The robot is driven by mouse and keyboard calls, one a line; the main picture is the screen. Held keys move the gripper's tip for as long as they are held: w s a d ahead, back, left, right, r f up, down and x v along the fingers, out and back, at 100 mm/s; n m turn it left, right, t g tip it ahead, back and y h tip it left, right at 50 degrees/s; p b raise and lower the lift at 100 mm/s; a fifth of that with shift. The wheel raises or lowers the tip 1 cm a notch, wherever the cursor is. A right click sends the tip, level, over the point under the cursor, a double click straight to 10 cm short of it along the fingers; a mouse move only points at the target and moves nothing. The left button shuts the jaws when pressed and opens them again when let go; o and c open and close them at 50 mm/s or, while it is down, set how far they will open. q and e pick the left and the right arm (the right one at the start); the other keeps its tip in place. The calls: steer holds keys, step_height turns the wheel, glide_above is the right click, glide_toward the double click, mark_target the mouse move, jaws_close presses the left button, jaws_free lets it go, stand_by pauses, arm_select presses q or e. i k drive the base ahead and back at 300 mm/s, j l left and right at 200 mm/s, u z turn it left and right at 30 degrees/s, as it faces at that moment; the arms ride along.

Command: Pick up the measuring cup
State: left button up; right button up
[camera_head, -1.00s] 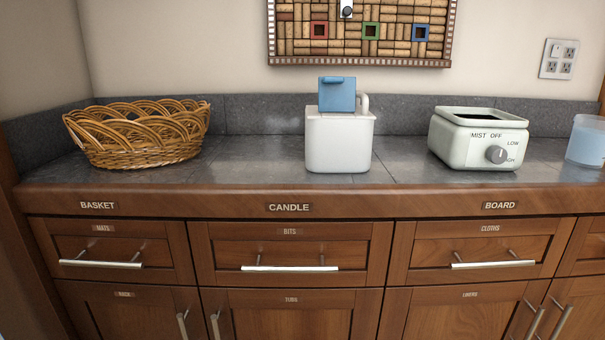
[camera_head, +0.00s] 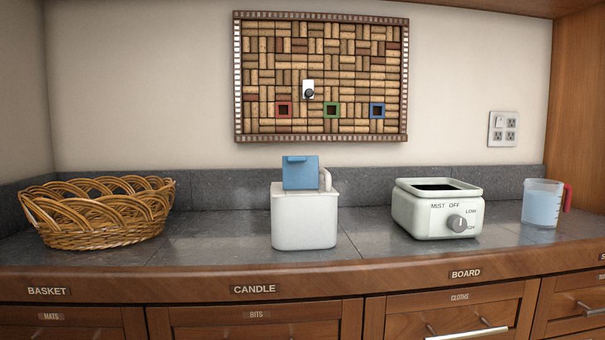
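A clear measuring cup (camera_head: 541,205) with a red handle stands upright on the counter at the far right. It holds something pale blue. Its handle points right, toward the wooden side panel. Neither of my grippers shows in the head view.
The grey tiled counter (camera_head: 205,252) carries a wicker basket (camera_head: 100,215) at left, a white container (camera_head: 304,222) with a blue block (camera_head: 300,173) on top, and a pale green dial box (camera_head: 437,208) left of the cup. A wooden side panel (camera_head: 580,110) bounds the right.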

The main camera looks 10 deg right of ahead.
mark_target(543, 198)
steer(key=z, duration=1.4)
steer(key=i+l+u, duration=0.15)
steer(key=l, duration=0.2)
steer(key=i+l+u, duration=0.15)
steer(key=l, duration=0.25)
steer(key=i+l+u, duration=0.1)
steer(key=l, duration=0.35)
steer(key=i+j, duration=0.05)
